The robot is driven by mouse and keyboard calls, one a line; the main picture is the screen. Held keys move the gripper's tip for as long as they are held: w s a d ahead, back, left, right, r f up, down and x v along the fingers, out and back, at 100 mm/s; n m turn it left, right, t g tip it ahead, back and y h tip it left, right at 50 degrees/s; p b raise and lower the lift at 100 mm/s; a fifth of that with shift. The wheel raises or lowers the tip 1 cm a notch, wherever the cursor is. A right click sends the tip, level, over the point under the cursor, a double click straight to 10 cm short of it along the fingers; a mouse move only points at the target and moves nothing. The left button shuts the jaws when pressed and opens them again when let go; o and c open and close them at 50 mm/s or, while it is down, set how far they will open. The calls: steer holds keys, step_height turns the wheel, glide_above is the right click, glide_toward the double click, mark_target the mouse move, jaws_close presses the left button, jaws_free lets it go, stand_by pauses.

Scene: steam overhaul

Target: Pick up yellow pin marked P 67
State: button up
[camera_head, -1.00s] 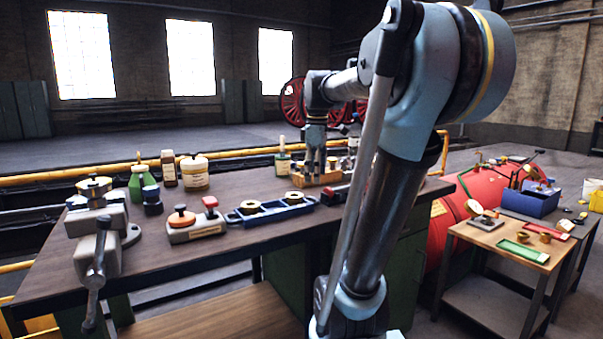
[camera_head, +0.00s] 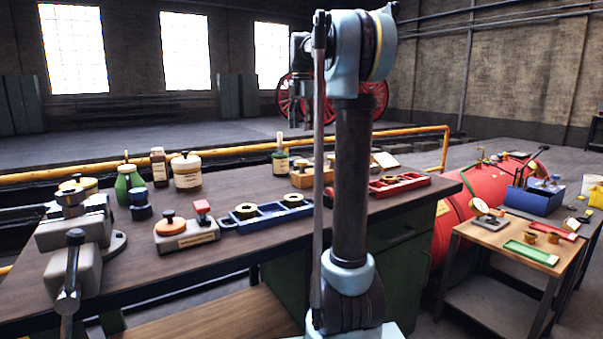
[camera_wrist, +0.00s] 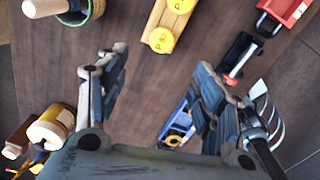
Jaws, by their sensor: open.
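Two yellow round pin heads sit in a wooden block (camera_wrist: 165,22) in the wrist view. The nearer yellow pin (camera_wrist: 160,40) and the farther yellow pin (camera_wrist: 180,4) each bear a mark that starts with P; I cannot read the numbers surely. The wooden block (camera_head: 303,177) stands toward the back of the bench in the head view. My gripper (camera_wrist: 160,62) is open and empty, its fingers spread on either side below the nearer pin in the picture. In the head view my gripper (camera_head: 300,112) hangs well above the block, touching nothing.
The bench (camera_head: 270,188) also bears a blue tray (camera_head: 266,214), a red tray (camera_head: 400,184), a green bottle (camera_head: 281,162), jars and a vise (camera_head: 75,230). In the wrist view, a green pot (camera_wrist: 82,14) stands left of the block. Bare bench lies between.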

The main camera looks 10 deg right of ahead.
mark_target(302, 161)
step_height(302, 161, down, 16)
steer(key=shift+d+r, duration=0.15)
steer(key=shift+r, duration=0.1)
jaws_close()
stand_by(0.6)
